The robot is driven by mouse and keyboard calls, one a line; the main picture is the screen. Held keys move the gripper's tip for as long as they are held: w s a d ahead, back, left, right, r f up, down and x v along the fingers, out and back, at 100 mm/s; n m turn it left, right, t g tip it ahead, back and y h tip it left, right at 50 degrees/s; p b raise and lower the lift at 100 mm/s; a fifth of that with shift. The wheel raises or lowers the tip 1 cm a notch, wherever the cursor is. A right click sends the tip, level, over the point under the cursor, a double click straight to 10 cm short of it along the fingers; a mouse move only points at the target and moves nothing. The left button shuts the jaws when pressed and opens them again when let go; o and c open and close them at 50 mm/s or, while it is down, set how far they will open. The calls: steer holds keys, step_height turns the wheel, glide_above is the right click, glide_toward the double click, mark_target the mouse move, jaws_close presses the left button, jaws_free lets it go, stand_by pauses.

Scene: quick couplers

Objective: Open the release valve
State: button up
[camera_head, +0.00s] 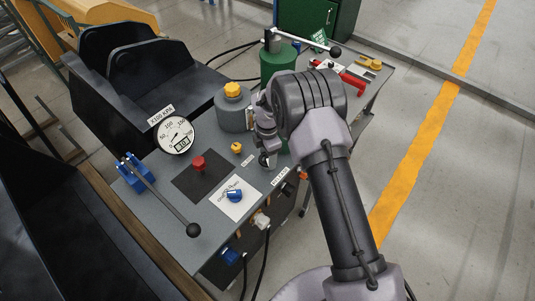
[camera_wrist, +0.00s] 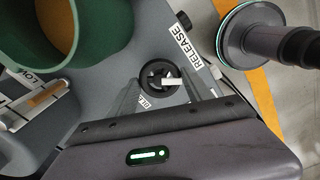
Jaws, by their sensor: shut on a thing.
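The release valve is a round black knob with a pale lever or pointer (camera_wrist: 161,79), in the middle of the wrist view beside the white RELEASE label (camera_wrist: 187,48). My gripper (camera_wrist: 163,88) reaches down to it, with its fingers on either side, shut on the knob. In the head view my gripper (camera_head: 265,158) is at the right edge of the grey panel top, and the wrist hides much of the valve. The pointer lies roughly sideways in the wrist view.
A green cylinder (camera_head: 279,62) stands behind my wrist and a grey one with a yellow cap (camera_head: 233,108) to its left. A red button (camera_head: 198,163), blue knob (camera_head: 234,195), gauge (camera_head: 175,136) and long black lever (camera_head: 165,199) are on the panel.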

mark_target(267, 158)
steer(key=n, duration=0.3)
steer(key=shift+r+n+p, duration=0.1)
steer(key=shift+n+p, duration=0.2)
steer(key=shift+n, duration=1.8)
steer(key=o, duration=1.4)
steer(key=shift+p, duration=0.3)
step_height(267, 158, up, 17)
steer(key=p, duration=0.3)
steer(key=shift+r, duration=0.15)
